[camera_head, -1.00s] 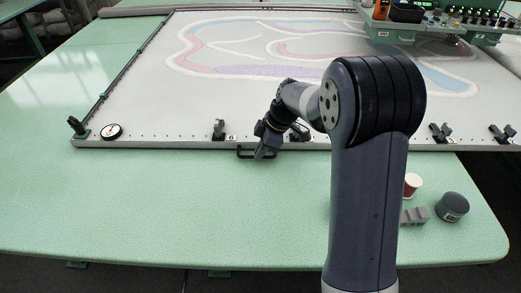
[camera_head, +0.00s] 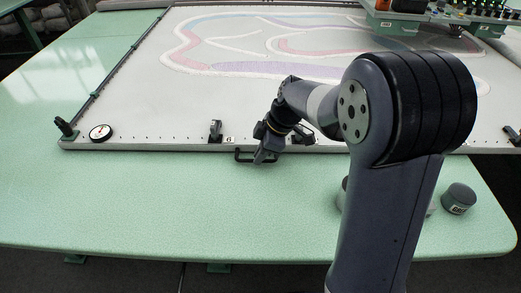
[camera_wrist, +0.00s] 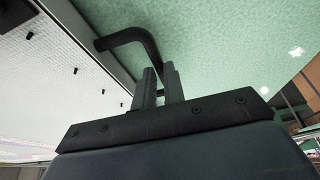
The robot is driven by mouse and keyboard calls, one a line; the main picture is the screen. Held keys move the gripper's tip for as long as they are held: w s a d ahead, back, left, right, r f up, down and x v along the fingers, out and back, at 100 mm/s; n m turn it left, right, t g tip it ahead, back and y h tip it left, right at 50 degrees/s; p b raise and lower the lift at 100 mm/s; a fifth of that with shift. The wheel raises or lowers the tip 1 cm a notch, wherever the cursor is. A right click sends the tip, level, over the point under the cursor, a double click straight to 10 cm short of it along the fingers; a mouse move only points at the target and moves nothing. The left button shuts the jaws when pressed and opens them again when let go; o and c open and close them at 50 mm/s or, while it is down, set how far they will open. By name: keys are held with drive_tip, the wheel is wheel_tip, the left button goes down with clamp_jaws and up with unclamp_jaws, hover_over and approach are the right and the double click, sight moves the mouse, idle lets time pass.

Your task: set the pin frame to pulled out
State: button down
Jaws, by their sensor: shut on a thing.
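The pin frame (camera_head: 120,145) is a wide pale frame with a cloth of coloured curves stretched in it. It lies flat on the green table. A black bar handle (camera_head: 241,156) sticks out from its front edge. My gripper (camera_head: 262,157) is shut on this handle. In the wrist view the handle (camera_wrist: 128,37) bends out from the frame edge, and the two fingers of my gripper (camera_wrist: 160,73) close at its end. The fingers hide part of the handle.
The green table (camera_head: 150,215) has clear room in front of the frame. A round dial (camera_head: 101,133) and a black clamp (camera_head: 215,131) sit on the frame edge. A dark can (camera_head: 459,198) stands at right. My arm hides small items beside it.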

drive_tip(key=shift+s+f, duration=0.1)
drive_tip(key=shift+s, duration=0.15)
drive_tip(key=c, duration=1.5)
unclamp_jaws()
drive_tip(key=p+v, duration=0.1)
drive_tip(key=v, duration=1)
drive_tip(key=b+x, duration=0.1)
drive_tip(key=x, duration=0.9)
drive_tip(key=shift+a+f, duration=0.2)
drive_tip(key=shift+f, duration=0.15)
drive_tip(key=shift+w+p, duration=0.35)
drive_tip(key=shift+w, duration=0.2)
